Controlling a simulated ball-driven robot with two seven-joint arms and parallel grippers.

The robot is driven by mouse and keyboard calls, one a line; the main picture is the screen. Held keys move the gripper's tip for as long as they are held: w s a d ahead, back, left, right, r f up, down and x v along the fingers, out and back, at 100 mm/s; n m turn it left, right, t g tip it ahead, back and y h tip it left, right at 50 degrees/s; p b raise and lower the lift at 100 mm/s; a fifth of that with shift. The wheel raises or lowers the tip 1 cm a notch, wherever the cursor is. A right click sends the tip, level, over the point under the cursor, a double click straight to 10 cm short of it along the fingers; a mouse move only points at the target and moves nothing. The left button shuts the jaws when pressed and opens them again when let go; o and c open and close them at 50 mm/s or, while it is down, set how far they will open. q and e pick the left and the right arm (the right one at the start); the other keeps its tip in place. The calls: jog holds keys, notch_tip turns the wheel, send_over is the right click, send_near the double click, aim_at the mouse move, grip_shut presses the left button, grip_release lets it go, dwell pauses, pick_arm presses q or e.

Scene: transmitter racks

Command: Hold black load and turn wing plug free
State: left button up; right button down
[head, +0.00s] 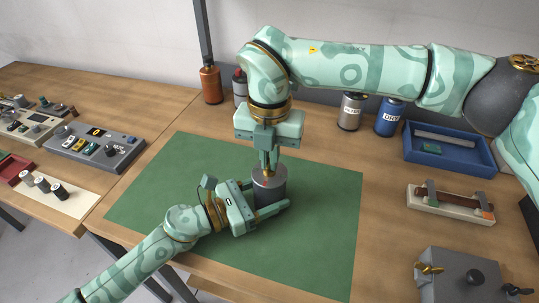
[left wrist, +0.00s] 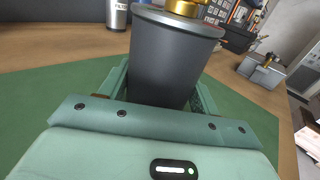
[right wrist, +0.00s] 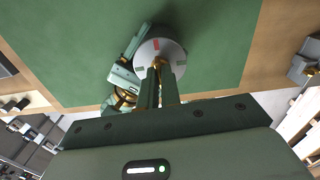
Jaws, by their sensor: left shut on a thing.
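The black load (head: 270,184), a dark grey-black cylinder with a paler top, stands upright on the green mat (head: 320,240). My left gripper (head: 266,200) is shut on its sides from the front left; the left wrist view shows the load (left wrist: 170,65) between the fingers. The brass wing plug (head: 268,171) sits at the load's top centre, and its lower part shows in the left wrist view (left wrist: 185,8). My right gripper (head: 268,160) points straight down over it. In the right wrist view its fingertips flank the plug (right wrist: 158,63) closely; whether they press on it is unclear.
At left are a grey instrument box (head: 95,145) and a white strip with small cylinders. Behind stand an orange bottle (head: 210,85), a silver can (head: 351,112) and a blue can (head: 390,117). At right are a blue tray (head: 450,157) and a grey box (head: 465,275).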

jog(key=n, duration=1.3)
pick_arm(q)
jog(key=shift+a, duration=0.1)
pick_arm(e)
jog(key=shift+n, duration=1.9)
jog(key=shift+w, duration=0.1)
jog(key=c, duration=1.6)
grip_release()
notch_tip(320, 180, up, 12)
